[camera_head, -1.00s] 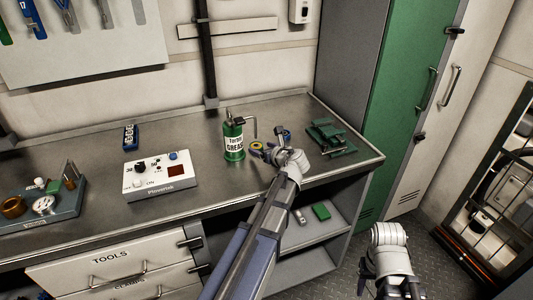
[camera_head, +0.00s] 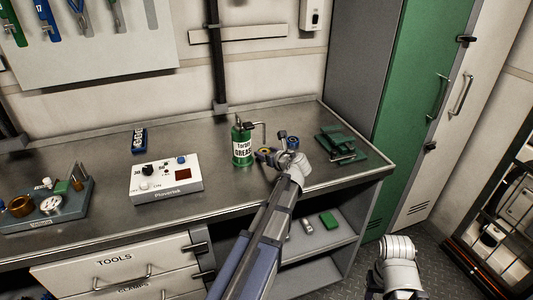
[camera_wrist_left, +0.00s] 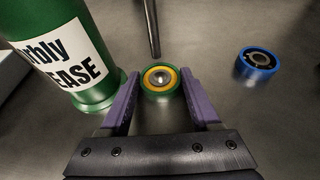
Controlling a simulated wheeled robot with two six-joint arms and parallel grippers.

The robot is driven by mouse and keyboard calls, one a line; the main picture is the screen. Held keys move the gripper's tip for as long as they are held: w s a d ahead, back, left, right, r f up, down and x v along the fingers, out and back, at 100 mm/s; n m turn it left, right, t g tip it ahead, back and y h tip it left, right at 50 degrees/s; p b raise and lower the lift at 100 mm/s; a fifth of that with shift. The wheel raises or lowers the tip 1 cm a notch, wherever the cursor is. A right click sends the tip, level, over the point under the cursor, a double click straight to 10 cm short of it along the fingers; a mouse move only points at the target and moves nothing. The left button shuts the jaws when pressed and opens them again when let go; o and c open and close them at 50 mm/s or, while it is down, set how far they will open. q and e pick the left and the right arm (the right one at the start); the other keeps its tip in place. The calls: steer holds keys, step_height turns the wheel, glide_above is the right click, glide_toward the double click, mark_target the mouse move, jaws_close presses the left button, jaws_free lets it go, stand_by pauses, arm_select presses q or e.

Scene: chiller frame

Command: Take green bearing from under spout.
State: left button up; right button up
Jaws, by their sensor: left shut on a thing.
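The green bearing (camera_wrist_left: 160,80), with a yellow inner ring, sits between the purple fingertips of my left gripper (camera_wrist_left: 158,88). The fingers are shut on its sides. The spout (camera_wrist_left: 152,28) of the green grease can ends just behind the bearing in the left wrist view. The can (camera_wrist_left: 62,50), labelled grease, stands upright to the left of the gripper. In the head view, the can (camera_head: 242,145) stands on the bench and my left gripper (camera_head: 268,155) is beside it, with the bearing partly hidden. My right gripper cannot be seen; only part of that arm shows.
A blue bearing (camera_wrist_left: 258,62) lies to the right of the gripper on the metal bench (camera_head: 105,155). Green blocks (camera_head: 342,148) lie at the bench's right end. A white control box (camera_head: 165,178) stands left of the can. Bench space between box and can is clear.

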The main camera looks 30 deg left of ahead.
arm_select(q)
jaws_close()
steer(key=shift+d, duration=0.1)
